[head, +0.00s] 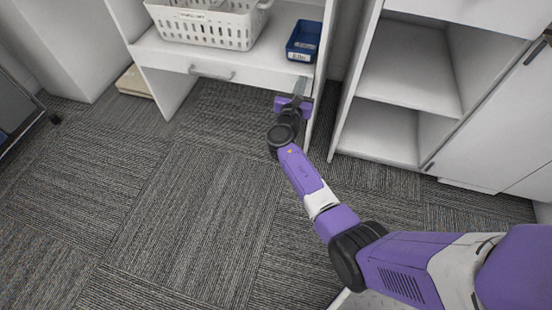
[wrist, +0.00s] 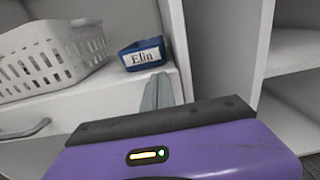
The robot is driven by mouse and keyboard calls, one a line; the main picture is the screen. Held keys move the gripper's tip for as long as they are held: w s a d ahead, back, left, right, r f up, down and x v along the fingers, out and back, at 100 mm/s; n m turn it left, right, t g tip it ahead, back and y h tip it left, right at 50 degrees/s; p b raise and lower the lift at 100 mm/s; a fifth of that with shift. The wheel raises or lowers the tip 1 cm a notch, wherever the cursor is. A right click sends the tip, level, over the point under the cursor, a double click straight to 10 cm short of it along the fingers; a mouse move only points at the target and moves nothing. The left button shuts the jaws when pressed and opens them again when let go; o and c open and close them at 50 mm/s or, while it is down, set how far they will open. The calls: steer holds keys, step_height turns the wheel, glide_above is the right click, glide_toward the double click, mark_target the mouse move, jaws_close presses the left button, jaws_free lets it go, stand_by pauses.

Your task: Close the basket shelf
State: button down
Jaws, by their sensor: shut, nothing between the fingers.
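The basket shelf (head: 165,52) is a white board with a grey bar handle (head: 212,74) on its front. A white perforated basket (head: 208,24) stands on it, with a blue bin (head: 304,42) to the right. How far the shelf stands out is hard to tell. My gripper (head: 299,88) is at the right end of the shelf front, right of the handle. In the wrist view, the shut grey fingers (wrist: 157,92) point at that end, below the blue bin labelled "Elin" (wrist: 143,56). I cannot tell whether they touch it.
A white upright panel (head: 322,62) stands just right of my gripper. Farther right is an open white cabinet (head: 402,68) with empty compartments. A pale flat object (head: 133,82) lies on the floor at left. The carpet (head: 190,200) in front is clear.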

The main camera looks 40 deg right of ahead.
steer(key=x, duration=0.2)
steer(key=shift+w+d+r+b, duration=0.1)
steer(key=shift+w+d+b, duration=0.1)
steer(key=shift+d+b, duration=0.15)
steer(key=shift+d, duration=0.15)
steer(key=p+v, duration=0.5)
steer(key=v, duration=1)
steer(key=shift+w, duration=0.15)
